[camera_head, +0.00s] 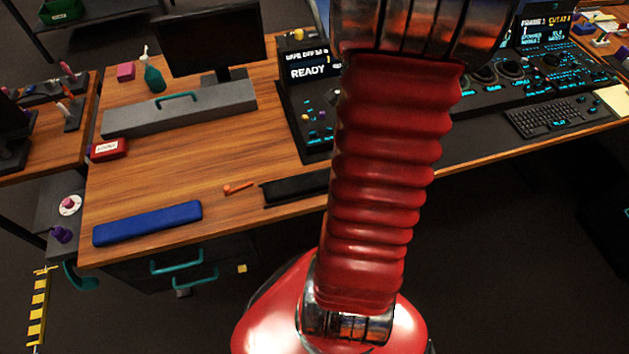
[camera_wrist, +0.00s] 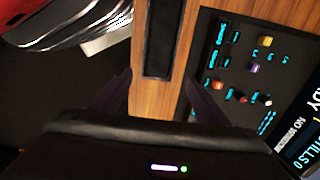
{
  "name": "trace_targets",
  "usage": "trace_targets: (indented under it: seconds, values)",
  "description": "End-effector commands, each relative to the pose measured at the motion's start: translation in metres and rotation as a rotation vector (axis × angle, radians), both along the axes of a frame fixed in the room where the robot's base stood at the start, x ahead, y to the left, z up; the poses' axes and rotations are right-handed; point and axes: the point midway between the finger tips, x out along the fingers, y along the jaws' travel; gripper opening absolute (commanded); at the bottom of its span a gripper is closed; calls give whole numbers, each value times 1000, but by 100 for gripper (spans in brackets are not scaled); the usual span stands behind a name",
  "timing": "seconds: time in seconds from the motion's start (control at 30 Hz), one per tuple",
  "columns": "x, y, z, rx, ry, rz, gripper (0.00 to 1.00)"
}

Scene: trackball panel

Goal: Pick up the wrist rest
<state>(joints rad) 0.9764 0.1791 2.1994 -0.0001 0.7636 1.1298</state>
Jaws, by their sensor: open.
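A long black bar (camera_wrist: 160,35) with a raised edge lies on the wooden desk along its front edge; in the head view (camera_head: 292,190) my arm hides its right end. A long blue padded bar (camera_head: 147,223) lies further left, near the desk's front left corner. Either could be the wrist rest; I cannot tell which by looks alone. My gripper (camera_wrist: 159,80) is open and empty, its dark fingers on either side of the black bar's near end, apart from it. Its height above the desk is unclear. My gripper is out of the head view.
A control panel (camera_wrist: 240,75) with knobs is close beside the right finger. An orange marker (camera_head: 238,187) lies left of the black bar. A grey box (camera_head: 180,108) with a teal handle and a red box (camera_head: 109,149) stand farther back. Bare desk lies between.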

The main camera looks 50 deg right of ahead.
Motion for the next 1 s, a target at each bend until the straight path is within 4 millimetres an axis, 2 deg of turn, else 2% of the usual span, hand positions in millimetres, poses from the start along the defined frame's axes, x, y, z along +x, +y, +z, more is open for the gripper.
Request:
trace_targets:
  seconds: [0.2,0.33,0.83,1.0]
  values:
    - [0,1,-33,2,2,0,69]
    - [0,0,-48,2,1,0,69]
    - [0,0,-56,0,0,0,69]
    - [-1,3,-72,3,2,-1,69]
